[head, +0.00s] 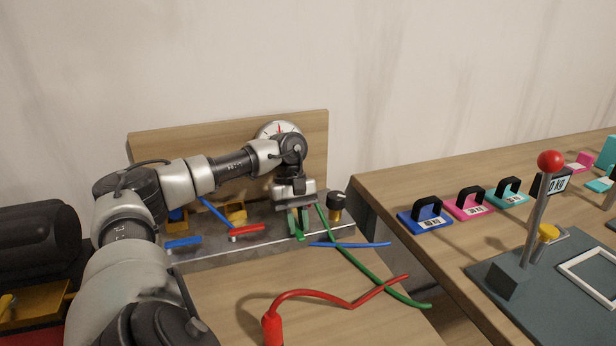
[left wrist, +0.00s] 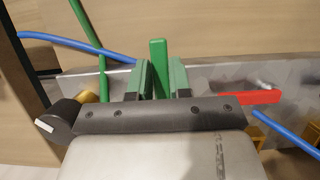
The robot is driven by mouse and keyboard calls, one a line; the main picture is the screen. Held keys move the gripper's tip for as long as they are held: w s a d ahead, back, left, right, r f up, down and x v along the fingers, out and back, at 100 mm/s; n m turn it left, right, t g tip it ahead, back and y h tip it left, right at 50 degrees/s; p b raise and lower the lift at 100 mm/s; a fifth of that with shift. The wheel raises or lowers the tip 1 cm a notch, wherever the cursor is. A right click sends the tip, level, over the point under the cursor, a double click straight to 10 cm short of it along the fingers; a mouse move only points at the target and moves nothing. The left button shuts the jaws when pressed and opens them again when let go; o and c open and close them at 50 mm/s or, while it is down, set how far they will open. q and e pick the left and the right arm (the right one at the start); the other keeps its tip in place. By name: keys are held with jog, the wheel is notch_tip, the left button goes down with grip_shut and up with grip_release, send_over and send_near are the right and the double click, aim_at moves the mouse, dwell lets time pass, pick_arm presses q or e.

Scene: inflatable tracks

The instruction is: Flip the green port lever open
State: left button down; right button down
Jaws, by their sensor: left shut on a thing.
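The green port lever (left wrist: 158,60) stands between the two green-grey fingers of my left gripper (left wrist: 159,80) in the left wrist view, and its end sticks out past the fingertips. In the head view my left gripper (head: 298,218) points down at the right end of the grey metal manifold (head: 275,238), shut on the green lever (head: 299,235). The fingers hide part of the lever and its port. The red lever (head: 247,231) and the blue lever (head: 183,242) lie along the manifold's front to the left. My right gripper is not in view.
A green hose (head: 370,272) runs close beside my left gripper. A blue hose (head: 350,244) and a red hose (head: 330,295) lie near it. A black-and-brass knob (head: 337,203) stands just right. A gauge (head: 277,129) is on the backboard. Another table with weights (head: 424,217) is at right.

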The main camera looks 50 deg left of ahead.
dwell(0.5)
pick_arm(q)
jog(key=c, duration=1)
grip_release()
jog(key=shift+c, duration=0.2)
jog(key=shift+r, duration=0.1)
jog(key=p+v, duration=0.2)
jog(key=v, duration=0.8)
jog(key=shift+a+r, duration=0.2)
jog(key=shift+r, duration=0.05)
